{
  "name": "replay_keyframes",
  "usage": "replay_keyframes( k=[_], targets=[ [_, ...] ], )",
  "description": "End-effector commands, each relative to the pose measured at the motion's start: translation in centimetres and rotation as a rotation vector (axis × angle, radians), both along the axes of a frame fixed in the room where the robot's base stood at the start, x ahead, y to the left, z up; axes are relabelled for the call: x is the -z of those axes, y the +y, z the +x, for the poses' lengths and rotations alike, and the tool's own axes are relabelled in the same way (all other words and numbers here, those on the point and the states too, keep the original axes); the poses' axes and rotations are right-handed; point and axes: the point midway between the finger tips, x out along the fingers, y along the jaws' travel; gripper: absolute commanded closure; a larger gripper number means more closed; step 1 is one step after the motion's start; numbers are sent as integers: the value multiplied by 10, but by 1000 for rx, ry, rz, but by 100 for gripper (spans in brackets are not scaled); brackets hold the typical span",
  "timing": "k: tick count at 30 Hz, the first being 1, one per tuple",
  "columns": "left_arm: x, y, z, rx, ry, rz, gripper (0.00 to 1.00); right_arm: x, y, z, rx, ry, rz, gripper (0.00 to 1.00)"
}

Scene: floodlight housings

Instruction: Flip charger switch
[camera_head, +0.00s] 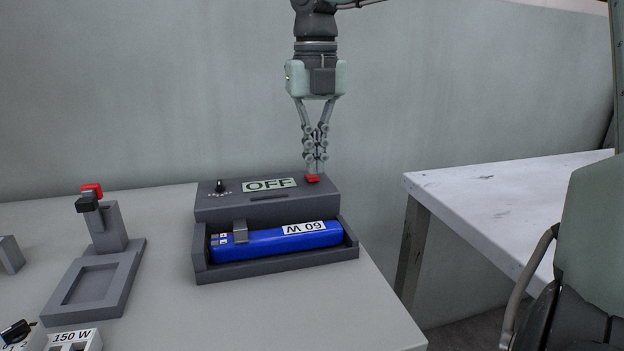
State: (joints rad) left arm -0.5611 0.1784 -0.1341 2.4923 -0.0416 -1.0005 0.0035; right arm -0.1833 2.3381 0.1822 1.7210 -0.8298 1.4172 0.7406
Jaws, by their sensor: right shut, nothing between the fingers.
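The grey charger (217,207) stands on the light table. Its label (268,184) reads OFF, and a small black knob (220,187) sits at its left on the top face. The red switch (312,178) is at the right end of the top. A blue battery (265,243) marked 60 W, upside down in view, lies in the charger's front tray. My right gripper (316,170) points down with its fingers shut and empty, its tips right at the red switch; whether they touch it I cannot tell. My left gripper is not in view.
At the left, a grey stand (105,228) with a red and black top rises from a base with a square recess. A white box (73,341) marked 150 W is at the bottom left. A second white table (500,205) stands at the right, across a gap.

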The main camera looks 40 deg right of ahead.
Motion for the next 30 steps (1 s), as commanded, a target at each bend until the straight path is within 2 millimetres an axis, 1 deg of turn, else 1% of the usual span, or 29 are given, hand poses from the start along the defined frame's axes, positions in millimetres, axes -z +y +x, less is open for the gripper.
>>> replay_keyframes(
  k=[1,17,23,30],
  targets=[
    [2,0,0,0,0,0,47,3,0,0,0,1,0,100],
    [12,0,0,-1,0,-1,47,18,0,0,0,1,0,100],
    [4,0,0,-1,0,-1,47,9,0,0,0,0,0,100],
    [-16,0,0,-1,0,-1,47,-16,0,0,0,0,-1,100]
  ],
)
